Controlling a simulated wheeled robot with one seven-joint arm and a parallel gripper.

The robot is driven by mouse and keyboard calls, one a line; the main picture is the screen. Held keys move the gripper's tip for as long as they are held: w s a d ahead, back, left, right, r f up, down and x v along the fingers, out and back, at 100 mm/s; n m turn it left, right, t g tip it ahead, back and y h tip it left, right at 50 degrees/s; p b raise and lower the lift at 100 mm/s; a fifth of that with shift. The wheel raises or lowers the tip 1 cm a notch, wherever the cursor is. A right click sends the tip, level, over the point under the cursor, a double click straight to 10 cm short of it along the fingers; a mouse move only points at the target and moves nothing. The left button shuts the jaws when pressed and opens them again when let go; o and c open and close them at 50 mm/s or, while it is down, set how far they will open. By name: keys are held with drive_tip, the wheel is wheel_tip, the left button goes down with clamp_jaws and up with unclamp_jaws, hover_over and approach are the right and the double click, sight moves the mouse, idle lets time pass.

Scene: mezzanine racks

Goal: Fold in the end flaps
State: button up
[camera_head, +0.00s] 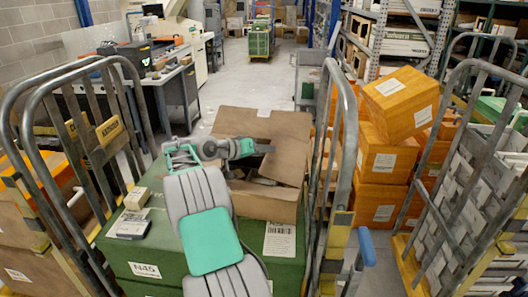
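A brown cardboard box (268,206) stands on a green crate (285,268) in the middle of the view. A large flap (268,130) stands raised at its far side. The box is at least partly open, and its inside shows dark between the flap and the near wall. My grey and green arm reaches over the left part of the box and hides its left side.
A small pale box (137,198) and a dark device (131,224) lie on the crate's left side. Metal cage rails (343,150) rise on both sides. Orange cartons (385,160) are stacked at right. The aisle floor (262,85) behind is mostly clear.

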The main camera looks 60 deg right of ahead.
drive_tip(key=b+v, duration=0.1)
drive_tip(key=v, duration=0.6)
drive_tip(key=shift+a, duration=0.3)
drive_tip(key=shift+w+r, duration=0.1)
drive_tip(key=shift+r, duration=0.05)
drive_tip(key=shift+c, duration=0.2)
